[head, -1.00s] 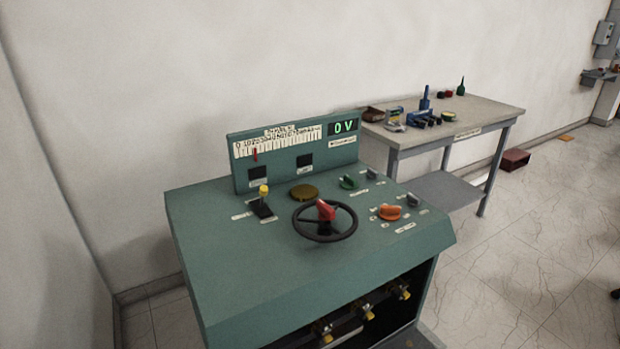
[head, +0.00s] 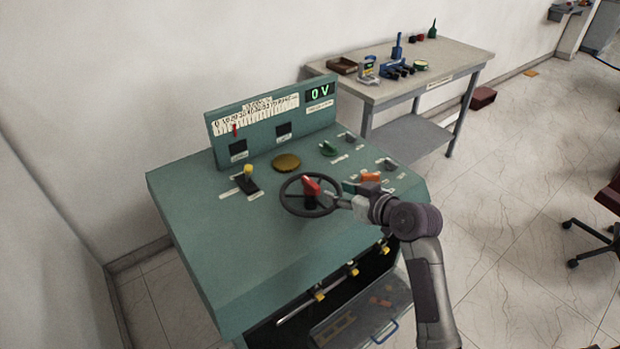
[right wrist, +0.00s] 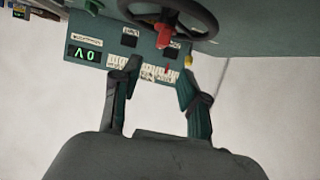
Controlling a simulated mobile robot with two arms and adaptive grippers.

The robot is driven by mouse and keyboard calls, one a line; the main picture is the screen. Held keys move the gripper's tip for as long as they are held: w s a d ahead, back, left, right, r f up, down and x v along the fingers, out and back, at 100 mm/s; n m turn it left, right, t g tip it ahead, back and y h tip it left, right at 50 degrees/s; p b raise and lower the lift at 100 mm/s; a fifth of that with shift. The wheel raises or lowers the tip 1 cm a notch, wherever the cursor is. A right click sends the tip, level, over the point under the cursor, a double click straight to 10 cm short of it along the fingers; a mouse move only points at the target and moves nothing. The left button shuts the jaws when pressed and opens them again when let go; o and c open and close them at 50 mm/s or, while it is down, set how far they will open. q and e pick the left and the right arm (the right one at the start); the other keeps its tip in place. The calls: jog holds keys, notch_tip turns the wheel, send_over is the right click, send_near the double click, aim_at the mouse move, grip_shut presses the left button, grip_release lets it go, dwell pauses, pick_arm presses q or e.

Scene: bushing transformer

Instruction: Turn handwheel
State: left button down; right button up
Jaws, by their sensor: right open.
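The handwheel (head: 292,211) is a black ring with a red part (head: 311,187) at its middle, on the sloping top of the green console (head: 230,250). My right gripper (head: 343,202) is at the right side of the wheel's rim, and its fingers are small and partly hidden in the head view. In the right wrist view, which is upside down, the two fingers (right wrist: 157,70) are spread with nothing between them. The handwheel (right wrist: 207,22) shows there past the fingertips. I cannot tell whether a finger touches the rim. My left gripper is out of view.
The green display (head: 320,93) reads 0 V. A yellow-tipped lever (head: 248,170) stands left of the wheel. An orange knob (head: 370,177) sits close to my right gripper. A workbench (head: 450,65) with tools stands behind, and a chair (head: 606,200) is at right.

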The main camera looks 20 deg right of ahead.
aim_at(312, 182)
jog(key=p+x, duration=0.2)
jog(key=x, duration=1)
jog(key=shift+w+a+f, duration=0.15)
jog(key=shift+c, duration=0.4)
grip_shut()
